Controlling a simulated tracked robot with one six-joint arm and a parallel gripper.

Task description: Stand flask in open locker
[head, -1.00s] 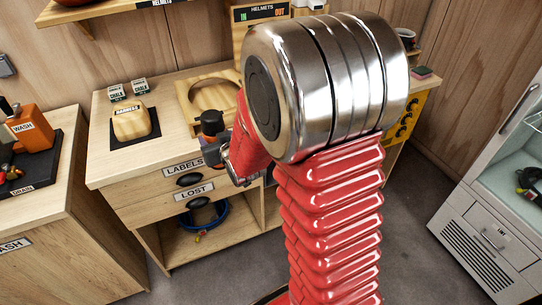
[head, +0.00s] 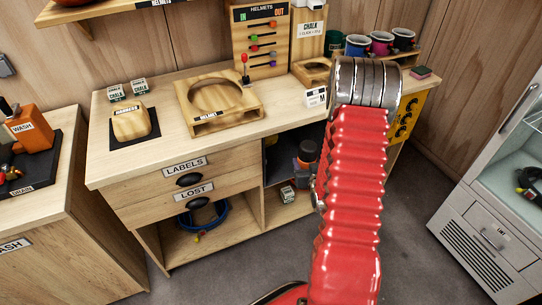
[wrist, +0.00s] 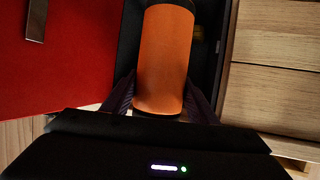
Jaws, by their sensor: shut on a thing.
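The orange flask (wrist: 165,60) stands out in the wrist view, between the two dark fingers of my gripper (wrist: 160,98), which is shut on it. Behind and beside it is the dark interior of the open locker (wrist: 205,20), with a red door (wrist: 65,60) swung to the left. In the head view the flask (head: 305,161) shows its dark top and a bit of orange at the dark opening under the counter. My arm hides most of the gripper there. I cannot tell whether the flask's base touches the locker floor.
Wooden drawers (wrist: 275,95) lie close on the right in the wrist view. In the head view, a small labelled box (head: 288,194) sits low near the opening. A blue bowl-like thing (head: 205,218) is on the shelf left of it. A glass-fronted cabinet (head: 490,190) stands far right.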

